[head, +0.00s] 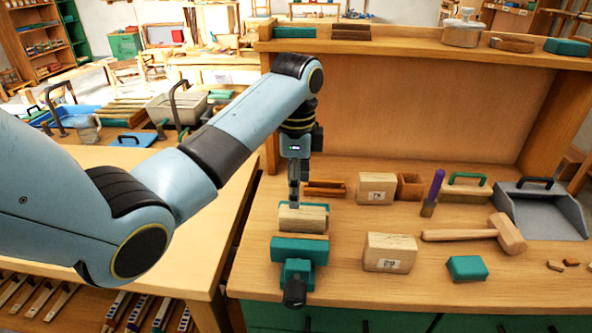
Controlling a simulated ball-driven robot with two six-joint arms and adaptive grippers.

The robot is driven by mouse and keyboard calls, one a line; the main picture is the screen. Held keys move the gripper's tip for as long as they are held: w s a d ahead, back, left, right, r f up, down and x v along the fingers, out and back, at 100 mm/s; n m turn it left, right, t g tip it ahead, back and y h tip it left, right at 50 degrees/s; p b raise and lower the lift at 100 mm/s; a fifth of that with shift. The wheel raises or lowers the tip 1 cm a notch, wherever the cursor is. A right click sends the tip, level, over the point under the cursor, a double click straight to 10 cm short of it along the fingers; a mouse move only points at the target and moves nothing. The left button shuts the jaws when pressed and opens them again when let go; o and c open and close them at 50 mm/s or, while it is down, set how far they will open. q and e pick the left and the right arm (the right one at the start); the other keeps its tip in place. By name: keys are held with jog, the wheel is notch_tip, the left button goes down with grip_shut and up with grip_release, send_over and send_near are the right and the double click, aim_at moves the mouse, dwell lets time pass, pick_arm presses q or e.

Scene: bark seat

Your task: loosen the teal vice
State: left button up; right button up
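The teal vice (299,250) stands near the front left edge of the workbench, with a dark handle end (294,292) at its front. A pale wooden block (303,220) sits between its front and back jaws. My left gripper (294,202) points down over the back of the vice, at the block's upper edge. I see its fingers nearly edge-on, so I cannot tell whether they are open or touching the block. My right gripper is not in view.
A block marked 29 (389,253), a mallet (480,234), a teal block (467,268), a purple-handled tool (434,191) and a grey dustpan (543,211) lie to the right. Another numbered block (376,188) stands behind. The bench (345,290) is clear at the front, right of the vice.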

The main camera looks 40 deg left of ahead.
aim_at(296, 213)
pick_arm(q)
notch_tip(296, 213, down, 8)
jog(key=shift+r, duration=0.25)
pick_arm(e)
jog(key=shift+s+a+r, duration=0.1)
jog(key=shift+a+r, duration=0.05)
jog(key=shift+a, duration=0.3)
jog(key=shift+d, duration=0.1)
pick_arm(q)
jog(key=shift+c, duration=0.4)
jog(key=shift+c, duration=1.1)
grip_shut()
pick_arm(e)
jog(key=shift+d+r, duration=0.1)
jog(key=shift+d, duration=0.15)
pick_arm(q)
jog(key=shift+s+d+p, duration=0.1)
jog(key=shift+s+p, duration=0.1)
jog(key=shift+p, duration=0.65)
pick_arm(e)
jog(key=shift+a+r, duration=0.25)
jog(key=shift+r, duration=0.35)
